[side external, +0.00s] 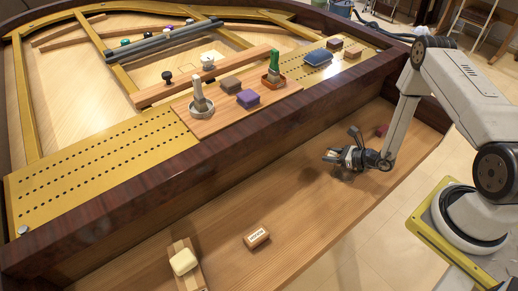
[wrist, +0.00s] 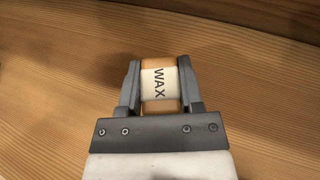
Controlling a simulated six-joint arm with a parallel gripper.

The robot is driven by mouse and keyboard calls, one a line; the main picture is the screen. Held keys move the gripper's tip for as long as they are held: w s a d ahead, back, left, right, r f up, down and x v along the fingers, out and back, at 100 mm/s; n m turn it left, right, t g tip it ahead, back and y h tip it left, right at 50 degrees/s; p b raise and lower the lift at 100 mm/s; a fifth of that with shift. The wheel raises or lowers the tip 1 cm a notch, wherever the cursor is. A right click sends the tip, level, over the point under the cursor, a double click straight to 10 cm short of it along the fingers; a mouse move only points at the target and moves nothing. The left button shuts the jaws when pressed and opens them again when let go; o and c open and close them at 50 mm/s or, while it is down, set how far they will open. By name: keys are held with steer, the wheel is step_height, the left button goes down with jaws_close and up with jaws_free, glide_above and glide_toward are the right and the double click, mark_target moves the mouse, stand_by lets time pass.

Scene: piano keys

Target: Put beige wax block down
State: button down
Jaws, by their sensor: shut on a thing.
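The beige wax block (wrist: 160,86) shows in the wrist view, with orange-tan ends and a pale band reading "WAX". My gripper (wrist: 159,84) is shut on it, with a grey finger against each side. In the side view my gripper (side external: 338,155) is low over the right part of the wooden keybed (side external: 215,210). The block is hard to make out there. I cannot tell whether it touches the wood.
A small labelled block (side external: 257,236) and a cream block (side external: 184,262) on a wooden strip lie to the left on the keybed. A dark red item (side external: 382,130) is behind my wrist. A dark rail (side external: 290,125) runs behind. The keybed between is clear.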

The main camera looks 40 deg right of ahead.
mark_target(327, 167)
steer(key=shift+w+f, duration=0.25)
steer(key=shift+f, duration=1.55)
steer(key=shift+f, duration=0.15)
steer(key=shift+c, duration=1.2)
jaws_free()
steer(key=shift+s+r, duration=0.1)
steer(key=shift+r, duration=0.1)
steer(key=shift+v, duration=5.95)
